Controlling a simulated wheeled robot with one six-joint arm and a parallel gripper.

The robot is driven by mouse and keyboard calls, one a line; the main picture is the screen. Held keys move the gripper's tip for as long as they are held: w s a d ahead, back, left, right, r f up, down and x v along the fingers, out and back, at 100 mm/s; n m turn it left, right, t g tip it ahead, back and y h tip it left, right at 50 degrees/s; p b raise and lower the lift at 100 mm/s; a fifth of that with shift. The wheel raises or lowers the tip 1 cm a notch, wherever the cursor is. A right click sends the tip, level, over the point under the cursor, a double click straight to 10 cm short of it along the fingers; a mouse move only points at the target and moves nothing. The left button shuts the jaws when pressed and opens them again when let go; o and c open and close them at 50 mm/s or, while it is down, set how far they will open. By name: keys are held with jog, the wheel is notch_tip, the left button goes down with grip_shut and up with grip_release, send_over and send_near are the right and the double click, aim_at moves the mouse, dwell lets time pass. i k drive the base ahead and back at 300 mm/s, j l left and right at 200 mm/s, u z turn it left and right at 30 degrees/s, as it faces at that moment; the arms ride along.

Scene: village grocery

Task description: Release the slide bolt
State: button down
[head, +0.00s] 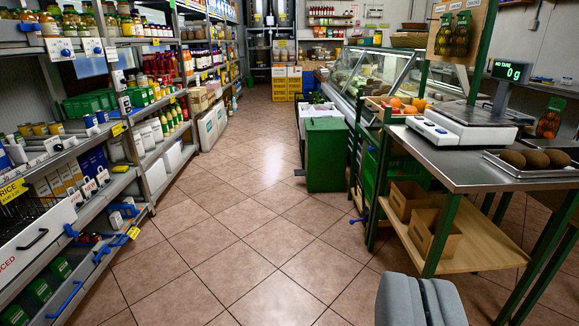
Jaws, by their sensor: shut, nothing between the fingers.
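My gripper (421,284) shows at the bottom edge, right of centre, as two grey padded fingers pressed together. It is shut and empty, and it appears over the tiled floor in front of the steel counter. I cannot pick out a slide bolt for certain. Blue handles (67,299) and other small blue fittings sit on the lower shelf fronts at the left. A small blue piece (358,219) shows low by the green-legged stand at the right. They are too small to tell whether any is a bolt.
Stocked shelves (150,157) line the left side. A steel counter (440,165) with a scale (462,127) and a wooden lower shelf (470,252) stands at the right. A green bin (327,158) stands in the middle distance. The tiled aisle (235,215) between is clear.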

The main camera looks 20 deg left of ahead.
aim_at(106, 250)
jog(key=i+j+u, duration=0.1)
jog(key=i+u, duration=0.35)
jog(key=i, duration=0.35)
jog(key=i+l+u, duration=0.2)
jog(key=i+u, duration=0.2)
jog(key=i, duration=0.4)
jog(key=i+j+u, duration=0.2)
jog(key=i+u, duration=0.25)
jog(key=i, duration=0.15)
jog(key=i+u, duration=0.45)
jog(key=i, duration=0.15)
jog(key=i+j, duration=0.4)
jog(key=i+u, duration=0.05)
